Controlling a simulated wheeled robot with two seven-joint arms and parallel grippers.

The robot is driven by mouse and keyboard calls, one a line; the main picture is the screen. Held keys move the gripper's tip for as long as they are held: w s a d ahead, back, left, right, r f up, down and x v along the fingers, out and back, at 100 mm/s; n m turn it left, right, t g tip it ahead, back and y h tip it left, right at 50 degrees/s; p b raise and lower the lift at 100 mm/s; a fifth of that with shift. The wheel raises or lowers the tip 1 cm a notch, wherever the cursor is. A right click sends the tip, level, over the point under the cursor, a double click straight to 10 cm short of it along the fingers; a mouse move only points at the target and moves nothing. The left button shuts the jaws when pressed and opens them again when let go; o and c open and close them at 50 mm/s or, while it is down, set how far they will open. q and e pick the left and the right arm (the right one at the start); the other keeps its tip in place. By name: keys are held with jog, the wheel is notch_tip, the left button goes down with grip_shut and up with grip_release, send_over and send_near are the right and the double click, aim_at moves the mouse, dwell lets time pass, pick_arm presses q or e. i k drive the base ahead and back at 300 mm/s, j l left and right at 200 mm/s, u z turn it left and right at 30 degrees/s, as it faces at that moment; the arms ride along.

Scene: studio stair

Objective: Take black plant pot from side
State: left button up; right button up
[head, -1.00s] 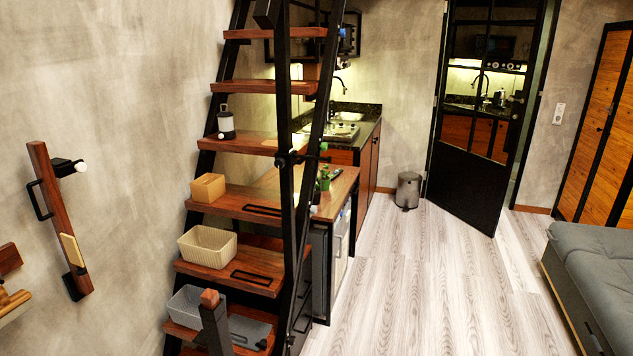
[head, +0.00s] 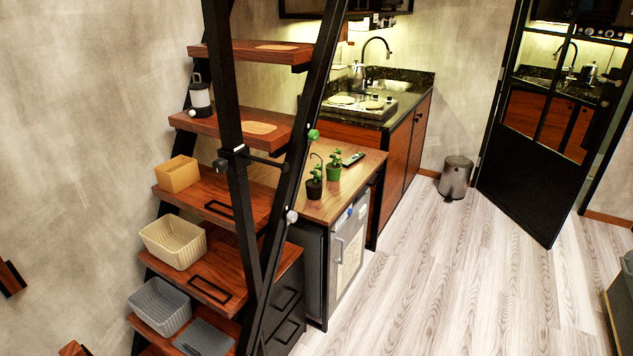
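A black plant pot (head: 315,188) with a small green plant stands upright on the wooden counter (head: 345,196) just right of the stair's black post. A second plant in a green pot (head: 334,172) stands close behind it, to the right. Neither of my grippers is in the head view, so their state does not show.
The stair's black posts (head: 240,190) rise at the counter's left. Stair treads hold a tan box (head: 177,174), a cream basket (head: 173,243), a grey basket (head: 160,306) and a lantern (head: 200,98). A dark remote (head: 353,159) lies on the counter. The floor (head: 440,270) to the right is clear.

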aim_at(314, 186)
jog(key=i+l, duration=0.15)
jog(key=l, duration=0.2)
jog(key=i+l, duration=0.1)
jog(key=l, duration=0.25)
jog(key=i+l+u, duration=0.1)
jog(key=l, duration=0.3)
jog(key=i+l, duration=0.15)
jog(key=l, duration=0.2)
